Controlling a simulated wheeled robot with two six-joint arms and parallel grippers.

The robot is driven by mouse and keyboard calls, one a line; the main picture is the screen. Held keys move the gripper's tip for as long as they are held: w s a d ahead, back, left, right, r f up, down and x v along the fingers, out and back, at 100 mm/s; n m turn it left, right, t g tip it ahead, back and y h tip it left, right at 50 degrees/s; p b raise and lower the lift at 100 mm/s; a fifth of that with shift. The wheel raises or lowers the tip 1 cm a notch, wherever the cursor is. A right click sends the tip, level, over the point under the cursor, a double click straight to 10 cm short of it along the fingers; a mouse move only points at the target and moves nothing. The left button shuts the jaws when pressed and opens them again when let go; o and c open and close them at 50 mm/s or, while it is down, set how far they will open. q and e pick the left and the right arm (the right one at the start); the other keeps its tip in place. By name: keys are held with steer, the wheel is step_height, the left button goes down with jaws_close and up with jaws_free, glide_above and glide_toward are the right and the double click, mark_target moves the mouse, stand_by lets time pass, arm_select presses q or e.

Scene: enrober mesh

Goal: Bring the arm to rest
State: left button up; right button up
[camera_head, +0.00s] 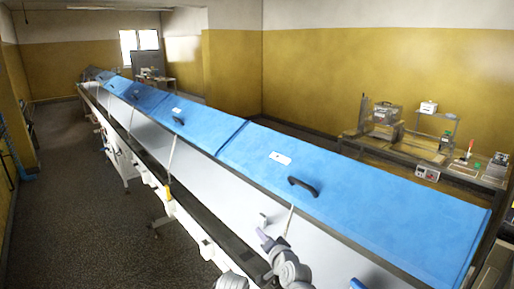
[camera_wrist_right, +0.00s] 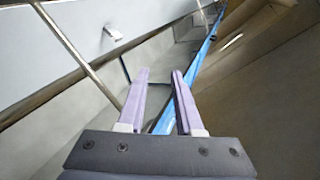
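My right gripper (camera_head: 264,238) is low in the middle of the head view, in front of the machine's pale side panel (camera_head: 240,185). In the right wrist view its two purple fingers (camera_wrist_right: 160,74) stand apart with a gap between them, and nothing is held. A blue strip (camera_wrist_right: 190,72) shows beyond the fingers there. My right arm's grey links come up from the bottom of the head view. My left gripper is not in view.
A long machine with blue lids (camera_head: 350,190) runs from bottom right to the far left. A black handle (camera_head: 304,187) sits on the nearest lid. A thin metal rod (camera_head: 289,220) stands close to the right gripper. Open floor (camera_head: 80,220) lies at left.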

steer(key=s+a+f+n+g+b, duration=0.1)
steer(key=s+a+f+n+g, duration=0.15)
steer(key=f, duration=0.25)
steer(key=s+a+f+n+g+b, duration=0.1)
steer(key=s+f+n+g, duration=0.15)
steer(key=f, duration=0.35)
steer(key=s+d+f+n+g+h+b, duration=0.1)
steer(key=s+d+f+n+g+h, duration=0.1)
steer(key=s, duration=0.7)
steer(key=s+d+f+n+g+h+b, duration=0.2)
steer(key=s+d+f+n+g+h, duration=0.1)
steer(key=s+f+g, duration=0.4)
step_height(320, 180, down, 2)
steer(key=shift+s+n+g+h, duration=0.3)
steer(key=shift+s+n+h, duration=0.15)
steer(key=shift+s, duration=0.75)
